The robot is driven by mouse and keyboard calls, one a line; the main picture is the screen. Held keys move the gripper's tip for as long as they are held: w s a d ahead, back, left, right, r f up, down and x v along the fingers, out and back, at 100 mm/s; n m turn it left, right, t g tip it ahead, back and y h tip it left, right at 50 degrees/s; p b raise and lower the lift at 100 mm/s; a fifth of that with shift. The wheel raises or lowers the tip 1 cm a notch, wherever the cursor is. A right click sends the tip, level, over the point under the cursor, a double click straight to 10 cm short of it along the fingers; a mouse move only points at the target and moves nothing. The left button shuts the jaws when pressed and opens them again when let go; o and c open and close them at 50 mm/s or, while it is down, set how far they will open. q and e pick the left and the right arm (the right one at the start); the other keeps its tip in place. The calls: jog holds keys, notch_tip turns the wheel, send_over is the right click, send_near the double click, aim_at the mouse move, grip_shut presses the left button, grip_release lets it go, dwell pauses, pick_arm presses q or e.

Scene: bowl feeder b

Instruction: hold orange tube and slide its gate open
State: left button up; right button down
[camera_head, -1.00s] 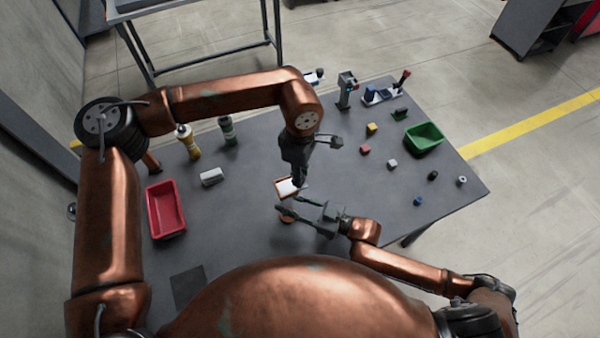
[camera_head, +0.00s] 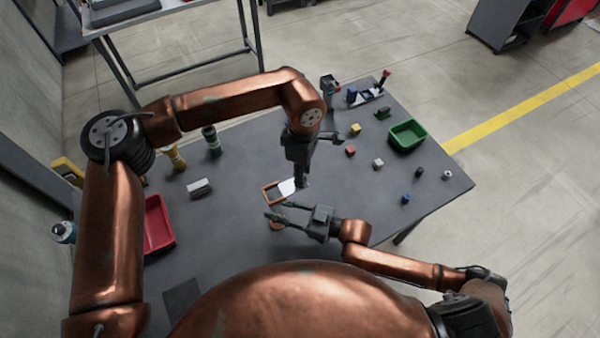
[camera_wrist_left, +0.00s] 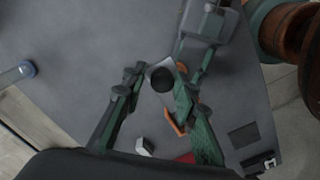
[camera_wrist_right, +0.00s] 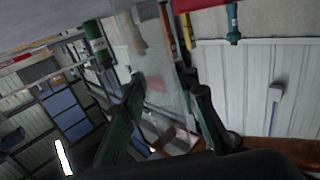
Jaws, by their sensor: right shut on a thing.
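The orange tube has a rectangular orange rim (camera_head: 267,195) and an orange lower part (camera_head: 277,224) in the head view. Its pale gate plate (camera_head: 287,187) sticks out of the rim to the right, and grey shows inside the rim. My right gripper (camera_head: 276,212) is shut on the tube, at the near side below the rim. My left gripper (camera_head: 301,182) is above the gate's outer end. In the left wrist view, its parted fingers (camera_wrist_left: 156,84) stand on either side of the gate's black knob (camera_wrist_left: 161,80). The right finger looks close to the knob, partly hiding the tube.
A red bin (camera_head: 159,222) stands left and a green bin (camera_head: 408,134) at the far right. Small cubes, including a red one (camera_head: 350,151), lie between. A white block (camera_head: 199,187) and upright bottles (camera_head: 211,139) stand back left. The table (camera_head: 225,235) is bare left of the tube.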

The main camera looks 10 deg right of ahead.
pick_arm(q)
jog(key=o, duration=0.3)
notch_tip(320, 180, up, 12)
dwell(0.6)
pick_arm(e)
jog(key=c, duration=1.4)
grip_release()
jog(key=shift+c, duration=0.2)
jog(key=shift+d, duration=0.15)
pick_arm(q)
jog(key=shift+s+r+p, duration=0.1)
jog(key=shift+r+p, duration=0.6)
jog(key=shift+r, duration=0.1)
pick_arm(e)
jog(key=v, duration=2)
